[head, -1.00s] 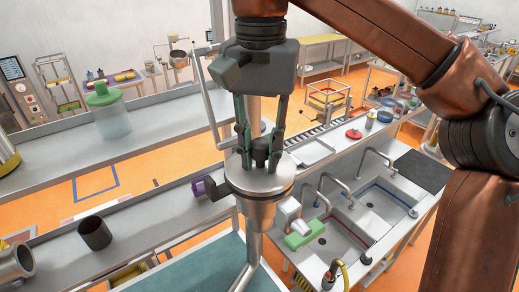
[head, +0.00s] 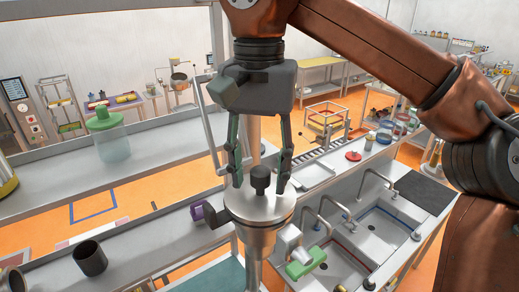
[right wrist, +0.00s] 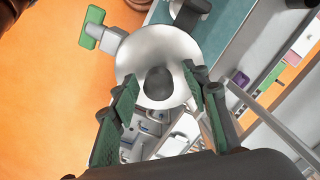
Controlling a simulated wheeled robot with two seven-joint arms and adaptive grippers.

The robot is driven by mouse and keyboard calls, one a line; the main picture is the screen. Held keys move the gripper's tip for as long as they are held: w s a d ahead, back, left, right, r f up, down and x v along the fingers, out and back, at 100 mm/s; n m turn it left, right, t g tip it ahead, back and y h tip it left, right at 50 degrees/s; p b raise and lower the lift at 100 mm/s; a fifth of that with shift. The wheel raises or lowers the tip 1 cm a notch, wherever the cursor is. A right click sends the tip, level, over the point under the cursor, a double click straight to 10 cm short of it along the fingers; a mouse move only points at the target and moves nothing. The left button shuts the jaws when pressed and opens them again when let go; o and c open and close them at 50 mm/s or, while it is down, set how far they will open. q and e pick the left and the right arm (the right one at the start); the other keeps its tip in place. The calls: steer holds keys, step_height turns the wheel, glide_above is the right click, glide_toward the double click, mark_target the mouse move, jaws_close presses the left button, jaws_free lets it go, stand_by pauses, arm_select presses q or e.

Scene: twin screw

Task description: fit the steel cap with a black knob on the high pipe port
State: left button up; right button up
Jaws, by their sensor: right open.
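The steel cap (head: 240,203) with its black knob (head: 260,176) sits on top of the high pipe port (head: 258,243), upright and looking level. My right gripper (head: 261,185) is above the cap with its two green-padded fingers spread apart, one on each side of the knob and clear of it. In the right wrist view the round cap (right wrist: 148,52) and dark knob (right wrist: 159,82) show beyond the open fingers (right wrist: 160,88). The seam between cap and port is too small to judge closely. My left gripper is not in view.
A dark lever with a purple end (head: 197,213) sticks out left of the port. A green-and-white fixture (head: 305,262) is close to its right. A sink counter (head: 345,232) stands at right; a shelf with a green-lidded jar (head: 111,141) is at left.

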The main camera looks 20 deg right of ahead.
step_height(320, 180, up, 2)
steer(key=shift+s+r, duration=0.15)
steer(key=shift+r, duration=1.9)
